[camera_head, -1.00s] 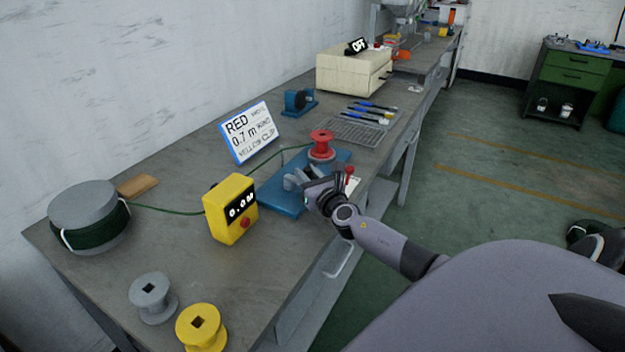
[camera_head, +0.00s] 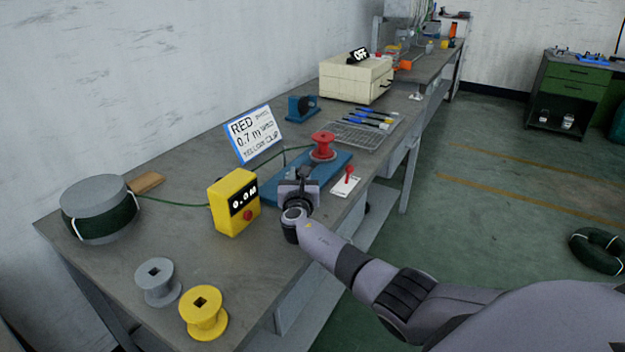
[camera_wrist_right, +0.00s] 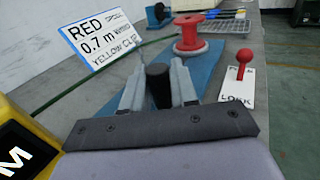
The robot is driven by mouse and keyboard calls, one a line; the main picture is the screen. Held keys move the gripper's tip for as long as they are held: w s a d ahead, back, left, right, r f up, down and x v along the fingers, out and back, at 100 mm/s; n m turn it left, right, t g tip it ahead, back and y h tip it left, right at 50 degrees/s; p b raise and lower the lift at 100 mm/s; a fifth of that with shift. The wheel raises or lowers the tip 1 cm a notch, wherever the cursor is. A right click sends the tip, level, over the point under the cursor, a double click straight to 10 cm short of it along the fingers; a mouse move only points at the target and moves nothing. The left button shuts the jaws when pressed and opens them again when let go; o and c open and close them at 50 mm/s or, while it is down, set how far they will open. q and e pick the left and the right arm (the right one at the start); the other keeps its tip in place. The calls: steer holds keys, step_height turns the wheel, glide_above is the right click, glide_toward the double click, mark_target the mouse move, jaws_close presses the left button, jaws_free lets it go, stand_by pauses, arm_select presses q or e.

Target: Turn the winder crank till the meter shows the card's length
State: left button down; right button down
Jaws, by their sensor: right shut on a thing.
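The blue winder (camera_head: 258,190) lies on the bench with a red spool (camera_head: 322,147) at its far end. The card (camera_head: 254,134) reads RED, 0.7 m and YELLOW CLIP. The yellow meter (camera_head: 235,203) shows 0.0 M. My right gripper (camera_head: 298,180) is over the near end of the winder. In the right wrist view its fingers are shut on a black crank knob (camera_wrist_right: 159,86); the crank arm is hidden. My left gripper is not in view.
A green cable runs from the cable drum (camera_head: 98,210) past the meter toward the red spool. A red lever (camera_head: 349,174) stands on a white LOCK plate beside the winder. Grey (camera_head: 157,283) and yellow (camera_head: 204,313) spools stand at the near end. A wire rack (camera_head: 362,136) lies beyond.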

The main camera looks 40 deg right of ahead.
steer(key=m+g+h+b, duration=0.1)
steer(key=a+g+h+b, duration=0.1)
steer(key=m+h+b, duration=0.1)
steer(key=shift+w+a+f+m+g+b, duration=0.2)
steer(key=shift+w+f+m+g+b, duration=0.1)
steer(key=shift+g+b, duration=0.1)
steer(key=shift+a+b, duration=0.1)
steer(key=shift+b, duration=0.25)
steer(key=shift+a+r+m+g+h+b, duration=0.15)
steer(key=shift+r+m+g+h+b, duration=0.05)
steer(key=shift+m+g+h+b, duration=0.65)
steer(key=c, duration=1)
jaws_free()
steer(key=shift+r, duration=0.1)
